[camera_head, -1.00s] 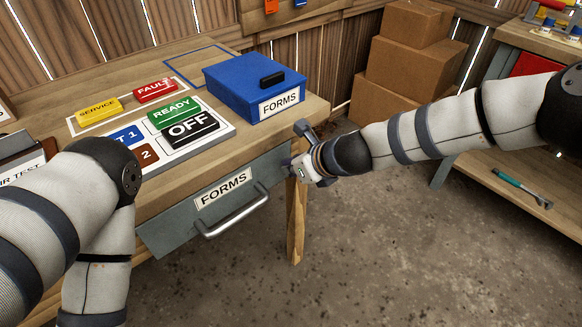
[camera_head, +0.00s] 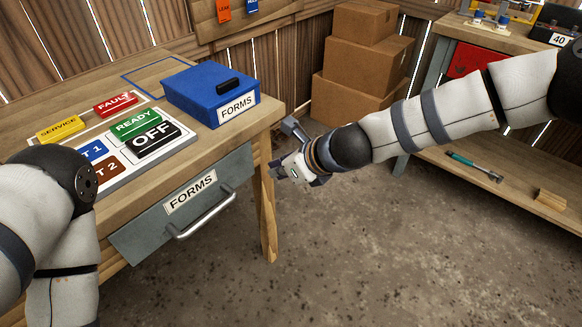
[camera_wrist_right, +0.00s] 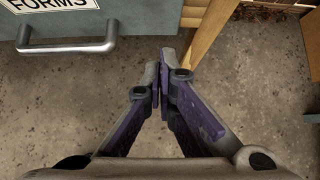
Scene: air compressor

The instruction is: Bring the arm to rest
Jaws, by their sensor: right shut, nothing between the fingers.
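My right gripper (camera_head: 283,150) is shut and empty. It hangs in the air at the front right corner of the workbench, close to the bench leg in the picture. In the right wrist view its two fingers (camera_wrist_right: 160,85) meet above the concrete floor, with nothing between them. The left arm (camera_head: 50,200) comes in at the left edge and bends downward in front of the bench. The left gripper is out of the picture.
The workbench (camera_head: 240,147) bears a blue FORMS box (camera_head: 190,92) and a sign board with coloured plates. Its grey FORMS drawer (camera_head: 140,235) has a handle (camera_head: 205,218). Cardboard boxes (camera_head: 355,60) stand behind. A shelf (camera_head: 520,190) at right holds a hammer. Floor between is clear.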

